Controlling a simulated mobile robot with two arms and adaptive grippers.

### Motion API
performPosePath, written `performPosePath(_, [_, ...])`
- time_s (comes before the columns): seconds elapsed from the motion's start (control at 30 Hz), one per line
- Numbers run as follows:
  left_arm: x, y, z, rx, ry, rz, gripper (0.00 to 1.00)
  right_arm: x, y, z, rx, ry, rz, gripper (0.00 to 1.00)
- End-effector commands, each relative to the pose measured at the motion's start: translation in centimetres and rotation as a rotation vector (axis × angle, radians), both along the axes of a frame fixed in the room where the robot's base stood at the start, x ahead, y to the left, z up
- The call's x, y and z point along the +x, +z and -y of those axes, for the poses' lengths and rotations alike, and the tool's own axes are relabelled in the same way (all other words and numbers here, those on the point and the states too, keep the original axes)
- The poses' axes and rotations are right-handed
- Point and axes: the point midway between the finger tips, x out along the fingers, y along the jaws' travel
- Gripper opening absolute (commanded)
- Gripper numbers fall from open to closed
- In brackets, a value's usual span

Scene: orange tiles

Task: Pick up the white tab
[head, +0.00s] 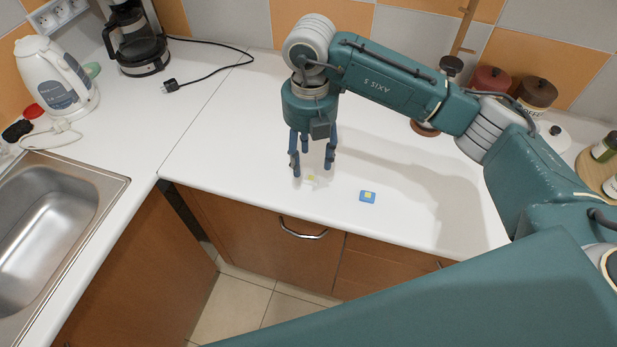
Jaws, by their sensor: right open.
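The white tab (314,184) lies on the white countertop and is hard to make out against it; a small yellow patch shows on it. My right gripper (312,166) points down just above the tab, with its fingers spread apart and nothing held between them. Whether the fingertips touch the counter I cannot tell. A blue tab (367,197) with a yellow patch lies on the counter to the right of the gripper. My left gripper is not in view.
A sink (50,215) is at the left. A kettle (56,80), a coffee maker (136,45) and a loose plug (170,86) stand or lie at the back left. Canisters (536,94) stand at the back right. The counter around the tabs is clear up to its front edge.

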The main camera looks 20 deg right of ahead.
Motion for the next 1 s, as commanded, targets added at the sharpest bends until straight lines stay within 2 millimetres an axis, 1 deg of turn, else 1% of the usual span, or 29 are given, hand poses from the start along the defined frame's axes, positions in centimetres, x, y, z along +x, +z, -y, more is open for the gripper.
performPosePath(0.07, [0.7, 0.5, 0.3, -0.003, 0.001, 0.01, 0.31, -0.1, -0.8, 0.0, 0.0, 0.0, -0.002, 0.5])
performPosePath(0.17, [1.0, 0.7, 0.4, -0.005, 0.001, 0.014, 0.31, 0.0, -1.5, 0.0, -0.001, 0.001, 0.001, 0.5])
performPosePath(0.27, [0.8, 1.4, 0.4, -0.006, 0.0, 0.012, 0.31, 0.0, -2.3, 0.2, -0.001, 0.001, -0.003, 0.5])
performPosePath(0.4, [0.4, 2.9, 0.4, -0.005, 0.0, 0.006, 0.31, 0.2, -4.2, 0.6, -0.002, 0.001, -0.002, 0.5])
performPosePath(0.53, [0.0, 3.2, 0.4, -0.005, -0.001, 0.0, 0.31, 0.2, -6.1, 0.5, -0.001, 0.002, -0.001, 0.5])
performPosePath(0.63, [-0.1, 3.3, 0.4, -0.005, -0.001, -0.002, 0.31, 0.3, -6.7, 0.5, 0.0, 0.004, 0.001, 0.5])
performPosePath(0.83, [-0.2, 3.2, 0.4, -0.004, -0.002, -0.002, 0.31, 0.3, -6.9, 0.5, 0.0, 0.004, 0.002, 0.5])
performPosePath(0.87, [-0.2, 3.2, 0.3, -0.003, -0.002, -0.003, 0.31, 0.3, -6.9, 0.5, 0.0, 0.004, 0.002, 0.46])
performPosePath(0.9, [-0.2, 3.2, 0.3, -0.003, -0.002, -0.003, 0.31, 0.3, -6.8, 0.5, 0.0, 0.004, 0.002, 0.38])
performPosePath(0.97, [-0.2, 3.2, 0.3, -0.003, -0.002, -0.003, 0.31, 0.3, -6.8, 0.5, 0.0, 0.004, 0.002, 0.26])
performPosePath(1.0, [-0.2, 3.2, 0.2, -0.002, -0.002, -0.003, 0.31, 0.3, -6.8, 0.5, 0.0, 0.004, 0.002, 0.18])
